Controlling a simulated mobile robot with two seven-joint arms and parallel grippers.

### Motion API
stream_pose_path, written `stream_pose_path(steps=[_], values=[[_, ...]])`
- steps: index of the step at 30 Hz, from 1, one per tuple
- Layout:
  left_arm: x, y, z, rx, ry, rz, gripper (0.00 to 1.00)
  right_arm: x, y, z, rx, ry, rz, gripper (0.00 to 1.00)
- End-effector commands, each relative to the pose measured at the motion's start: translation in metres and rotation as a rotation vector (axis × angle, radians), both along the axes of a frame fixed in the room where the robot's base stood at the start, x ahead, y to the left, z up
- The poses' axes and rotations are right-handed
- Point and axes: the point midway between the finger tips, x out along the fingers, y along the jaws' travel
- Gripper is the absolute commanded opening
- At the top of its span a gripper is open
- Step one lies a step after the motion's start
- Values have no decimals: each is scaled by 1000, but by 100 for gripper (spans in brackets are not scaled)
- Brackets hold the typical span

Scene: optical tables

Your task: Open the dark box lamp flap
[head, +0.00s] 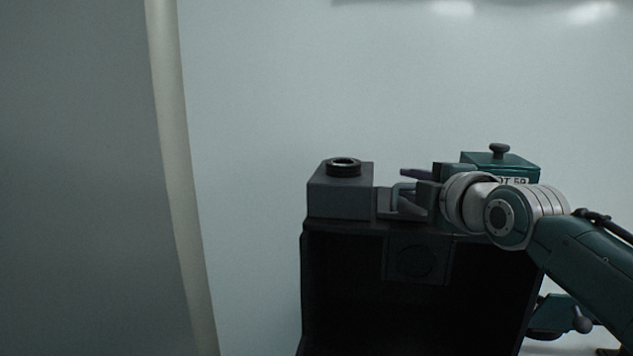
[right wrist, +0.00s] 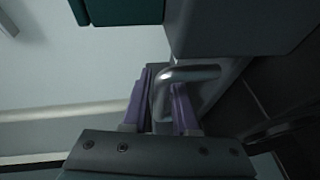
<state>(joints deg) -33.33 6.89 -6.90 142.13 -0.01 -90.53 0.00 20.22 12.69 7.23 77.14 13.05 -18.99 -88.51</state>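The dark box (head: 306,280) stands with its black front facing me. A square panel with a faint round mark (head: 416,262) shows at its upper front. On top is a grey block with a black ring (head: 344,168). A bent metal handle (head: 393,199) is beside it; it also shows in the right wrist view (right wrist: 188,75). I cannot make out which part is the lamp flap. My right gripper (head: 410,185) is at the handle, its purple fingers on either side of the bar. Whether they press on it is unclear. My left gripper is out of view.
A teal box with a black knob (head: 499,158) stands behind my right wrist, its label partly hidden. A pale upright post (head: 180,180) is at the left. The space left of the dark box looks clear.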

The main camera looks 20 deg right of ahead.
Motion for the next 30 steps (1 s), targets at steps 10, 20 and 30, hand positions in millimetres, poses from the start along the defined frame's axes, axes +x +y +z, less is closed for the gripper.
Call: stream_pose_path(steps=[10, 20, 30], values=[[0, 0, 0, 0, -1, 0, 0, 0, 0, 0, 0, 1, 0, 1], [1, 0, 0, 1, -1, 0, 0, 0, 0, 0, 0, 1, 0, 0], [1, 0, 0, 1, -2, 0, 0, 0, 0, 0, 0, 1, 0, 0]])
